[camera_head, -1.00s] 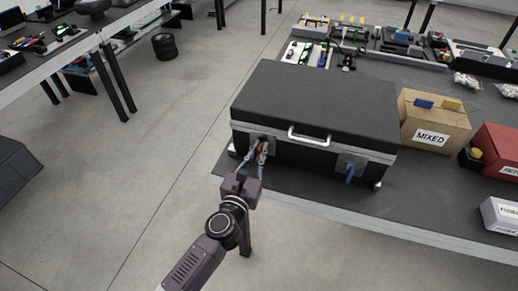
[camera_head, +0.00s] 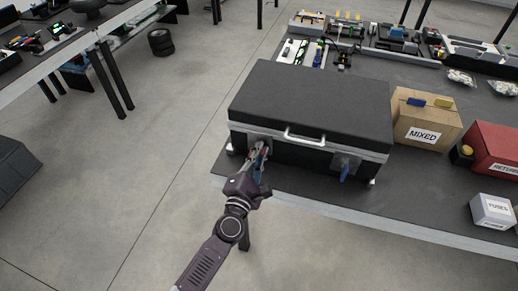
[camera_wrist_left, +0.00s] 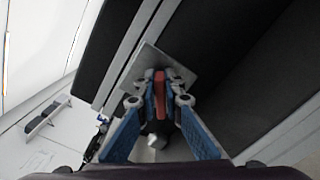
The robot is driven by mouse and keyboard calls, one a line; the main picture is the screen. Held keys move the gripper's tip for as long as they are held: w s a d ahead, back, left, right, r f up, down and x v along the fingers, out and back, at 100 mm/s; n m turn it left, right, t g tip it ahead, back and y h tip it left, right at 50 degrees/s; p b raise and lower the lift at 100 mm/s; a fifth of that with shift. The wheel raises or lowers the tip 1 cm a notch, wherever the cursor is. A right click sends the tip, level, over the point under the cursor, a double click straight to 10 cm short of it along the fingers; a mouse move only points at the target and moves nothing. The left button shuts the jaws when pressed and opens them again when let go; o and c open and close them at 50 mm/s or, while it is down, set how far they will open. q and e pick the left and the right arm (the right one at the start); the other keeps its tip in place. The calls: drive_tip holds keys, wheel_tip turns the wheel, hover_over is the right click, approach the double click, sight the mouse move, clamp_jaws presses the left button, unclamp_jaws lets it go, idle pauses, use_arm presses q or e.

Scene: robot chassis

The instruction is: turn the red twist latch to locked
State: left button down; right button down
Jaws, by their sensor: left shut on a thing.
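A black case (camera_head: 310,108) with a silver rim and a front handle (camera_head: 305,137) stands closed on the dark table. The red twist latch (camera_wrist_left: 160,82) is on a metal plate on the case's front, at the left end. My left gripper (camera_head: 257,151) is at this latch, and in the left wrist view its blue-padded fingers (camera_wrist_left: 160,92) are shut on the red latch from both sides. The fingers hide much of the latch in the head view. A blue latch (camera_head: 345,172) hangs down at the right end of the front. My right gripper is not in view.
A cardboard box marked MIXED (camera_head: 425,119), a red box (camera_head: 492,152) and a small white box (camera_head: 492,211) stand to the right of the case. Trays and parts (camera_head: 365,38) lie behind it. The table's front edge (camera_head: 330,212) runs close before the case.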

use_arm(q)
drive_tip(key=m, duration=0.3)
drive_tip(key=shift+d+f+m+p, duration=0.1)
drive_tip(key=shift+f+m+p, duration=0.1)
drive_tip(key=shift+m+p, duration=0.1)
drive_tip(key=shift+s+f+m, duration=0.1)
drive_tip(key=shift+f+m, duration=0.05)
drive_tip(key=shift+m, duration=0.75)
drive_tip(key=shift+f+m, duration=0.1)
drive_tip(key=shift+m, duration=0.8)
drive_tip(key=c, duration=2)
unclamp_jaws()
drive_tip(key=shift+c, duration=0.2)
drive_tip(key=v, duration=1.2)
